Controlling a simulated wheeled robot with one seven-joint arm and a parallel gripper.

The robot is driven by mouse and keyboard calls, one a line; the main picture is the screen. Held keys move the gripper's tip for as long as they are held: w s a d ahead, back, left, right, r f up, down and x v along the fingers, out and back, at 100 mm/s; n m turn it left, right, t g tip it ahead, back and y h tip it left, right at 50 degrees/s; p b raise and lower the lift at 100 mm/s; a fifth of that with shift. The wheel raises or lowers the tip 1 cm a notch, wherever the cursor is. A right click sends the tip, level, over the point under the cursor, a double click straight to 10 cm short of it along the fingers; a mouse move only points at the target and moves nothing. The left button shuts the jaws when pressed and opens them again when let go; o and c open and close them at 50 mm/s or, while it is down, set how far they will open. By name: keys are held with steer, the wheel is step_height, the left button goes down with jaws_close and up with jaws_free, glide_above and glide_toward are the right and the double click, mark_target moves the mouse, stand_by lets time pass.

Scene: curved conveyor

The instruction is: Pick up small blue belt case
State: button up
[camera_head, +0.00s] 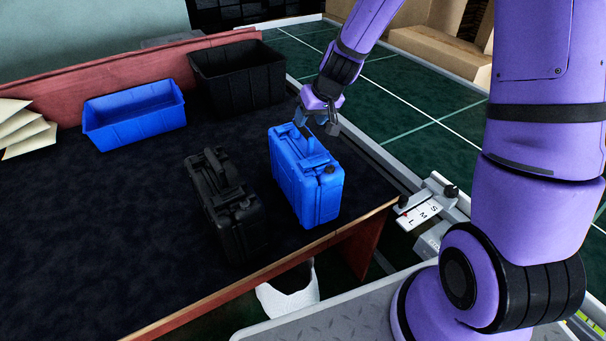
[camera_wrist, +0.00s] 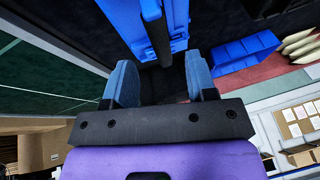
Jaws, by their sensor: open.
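The small blue case (camera_head: 308,182) stands upright on the dark table surface near the table's right edge, its handle on top. In the wrist view the blue case (camera_wrist: 172,18) lies just beyond the fingers, with its dark handle bar running toward the gap between them. My gripper (camera_head: 317,118) is at the case's upper far end, close to the handle. In the wrist view my gripper (camera_wrist: 160,85) is open, with nothing between its two blue-grey fingers. Whether a finger touches the case cannot be told.
A black case (camera_head: 226,208) stands just left of the blue one. A blue bin (camera_head: 135,113) and a black bin (camera_head: 240,80) stand at the back by a red wall. A green conveyor (camera_head: 420,110) runs on the right. The table's left middle is clear.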

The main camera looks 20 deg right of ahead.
mark_target(303, 130)
steer(key=shift+x, duration=2.95)
jaws_close()
steer(key=shift+r, duration=0.1)
